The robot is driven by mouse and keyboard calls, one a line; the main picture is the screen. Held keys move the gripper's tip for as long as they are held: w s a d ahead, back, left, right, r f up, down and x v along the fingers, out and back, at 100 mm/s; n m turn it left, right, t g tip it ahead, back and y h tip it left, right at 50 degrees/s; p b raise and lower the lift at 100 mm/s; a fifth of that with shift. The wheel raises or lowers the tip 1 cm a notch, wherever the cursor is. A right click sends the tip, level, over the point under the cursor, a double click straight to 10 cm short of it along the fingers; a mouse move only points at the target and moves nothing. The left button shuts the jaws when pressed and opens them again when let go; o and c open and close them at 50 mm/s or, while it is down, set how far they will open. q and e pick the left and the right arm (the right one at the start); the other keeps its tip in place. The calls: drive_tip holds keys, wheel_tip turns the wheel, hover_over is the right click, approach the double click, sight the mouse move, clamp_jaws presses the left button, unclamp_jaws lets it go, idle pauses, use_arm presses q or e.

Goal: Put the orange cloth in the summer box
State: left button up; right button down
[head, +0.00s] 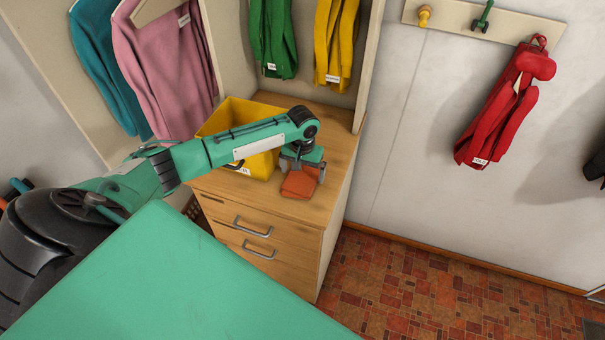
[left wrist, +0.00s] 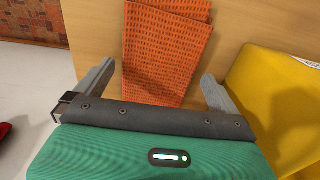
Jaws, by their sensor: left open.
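The orange cloth (head: 298,185) lies folded on the wooden dresser top, near its front right edge. In the left wrist view the cloth (left wrist: 165,50) has a waffle texture and lies between the two fingers. My left gripper (head: 304,172) is directly over the cloth, open; the left wrist view shows its fingers (left wrist: 158,80) apart on either side of it. A yellow box (head: 232,115) stands on the dresser just left of the cloth, partly hidden behind my left arm. Its label is too small to read. My right gripper is not in view.
The dresser (head: 335,140) has drawers with metal handles. Green (head: 273,40) and yellow (head: 335,45) clothes hang above it; pink (head: 165,65) and teal ones hang at left. A red garment (head: 500,110) hangs on the wall rack. The tiled floor at right is clear.

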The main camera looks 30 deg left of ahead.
use_arm(q)
drive_tip(key=shift+f, duration=0.65)
drive_tip(key=c, duration=0.9)
drive_tip(key=shift+r, duration=0.1)
